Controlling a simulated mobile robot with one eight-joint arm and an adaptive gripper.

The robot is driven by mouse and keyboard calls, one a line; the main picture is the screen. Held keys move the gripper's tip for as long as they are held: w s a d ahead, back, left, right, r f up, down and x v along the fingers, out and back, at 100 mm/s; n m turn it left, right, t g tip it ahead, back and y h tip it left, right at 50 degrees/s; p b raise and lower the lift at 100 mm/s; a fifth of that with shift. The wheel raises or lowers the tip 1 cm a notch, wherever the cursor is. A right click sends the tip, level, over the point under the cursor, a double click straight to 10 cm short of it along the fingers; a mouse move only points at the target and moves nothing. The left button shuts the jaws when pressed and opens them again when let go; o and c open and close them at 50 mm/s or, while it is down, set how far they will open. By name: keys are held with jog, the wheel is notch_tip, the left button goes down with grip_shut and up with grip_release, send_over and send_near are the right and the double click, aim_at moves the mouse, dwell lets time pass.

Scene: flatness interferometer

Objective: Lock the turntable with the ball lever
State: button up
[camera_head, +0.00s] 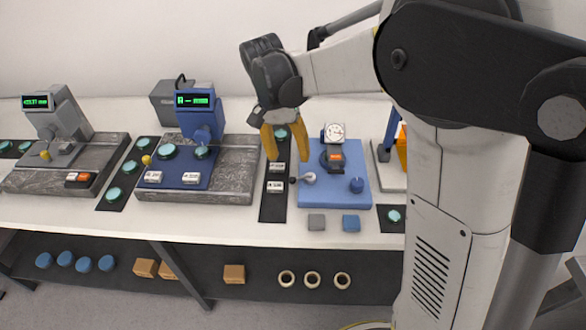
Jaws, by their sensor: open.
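My gripper (287,157) hangs at the middle of the bench with its two yellow fingers pointing down, apart and empty. Just below the fingertips, a small lever with a dark ball end (292,180) and a round silver hub (309,177) sits at the left edge of a blue base plate (325,198). I see no contact between fingers and lever. The plate carries a dial gauge (335,131) on a dark stand and a blue knob (357,185). I cannot tell which part is the turntable.
A black strip (271,208) with labelled pieces lies left of the blue plate. A grey block (317,222) and a blue block (351,223) lie in front. The middle instrument's stone base (240,170) stands left. My arm hides the bench's right side.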

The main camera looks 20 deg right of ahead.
jog(key=shift+w+a+r, duration=0.1)
jog(key=shift+a+r, duration=0.05)
jog(key=shift+r, duration=0.7)
jog(key=shift+w+a+r, duration=0.1)
jog(key=shift+r, duration=0.75)
jog(key=s+d+r+n+t+y, duration=0.1)
jog(key=s+d+n+t, duration=0.1)
jog(key=s, duration=0.7)
jog(key=s+d+r+n+t+y, duration=0.1)
jog(key=s+d+n+t, duration=0.2)
jog(key=s+t, duration=0.3)
jog(key=s+n, duration=0.1)
jog(key=s, duration=0.1)
jog(key=shift+s+r, duration=0.3)
jog(key=shift+s, duration=0.1)
